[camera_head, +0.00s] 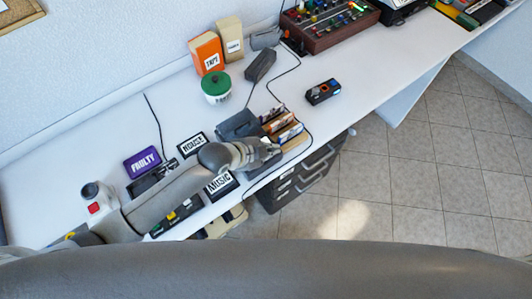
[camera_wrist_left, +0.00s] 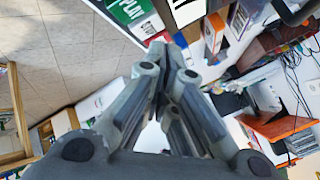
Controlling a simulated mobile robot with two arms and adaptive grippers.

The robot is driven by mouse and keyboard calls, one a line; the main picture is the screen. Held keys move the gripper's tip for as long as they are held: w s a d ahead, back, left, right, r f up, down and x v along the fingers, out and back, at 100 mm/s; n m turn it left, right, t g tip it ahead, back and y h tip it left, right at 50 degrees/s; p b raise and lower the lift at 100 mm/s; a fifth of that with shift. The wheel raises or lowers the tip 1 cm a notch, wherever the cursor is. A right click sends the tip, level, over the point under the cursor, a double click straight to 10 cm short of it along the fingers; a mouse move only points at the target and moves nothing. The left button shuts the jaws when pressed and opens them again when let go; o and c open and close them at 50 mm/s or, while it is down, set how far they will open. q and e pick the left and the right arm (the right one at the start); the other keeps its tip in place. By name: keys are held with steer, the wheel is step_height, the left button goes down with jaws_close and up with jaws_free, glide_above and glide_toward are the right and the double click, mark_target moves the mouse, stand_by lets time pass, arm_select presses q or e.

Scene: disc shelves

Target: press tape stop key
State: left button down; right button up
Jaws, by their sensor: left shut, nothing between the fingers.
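I cannot pick out a tape stop key in either view. In the head view, a dark grey device (camera_head: 238,124) sits behind my left gripper (camera_head: 268,150), partly hidden by it. A black device with small yellow and green parts (camera_head: 178,215) lies at the front edge of the table, partly under my left arm. My left gripper is shut and empty, over the table beside a row of cassettes or cases (camera_head: 283,128). In the left wrist view its fingers (camera_wrist_left: 172,72) are close together. I cannot tell whether it touches anything. My right gripper is not seen.
Signs reading FAULTY (camera_head: 142,162), NOISE (camera_head: 193,145) and MUSIC (camera_head: 221,184) stand around my arm. Black drawers (camera_head: 300,178) stand below. The table's right middle is mostly clear.

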arm_select(q)
steer(key=shift+f, duration=0.1)
steer(key=shift+f, duration=0.35)
steer(key=shift+f+b, duration=0.35)
steer(key=shift+f, duration=0.05)
stand_by(0.6)
steer(key=shift+r, duration=0.15)
steer(key=shift+r+p, duration=0.7)
steer(key=shift+p, duration=0.25)
step_height(320, 180, up, 5)
steer(key=p, duration=0.5)
stand_by(0.5)
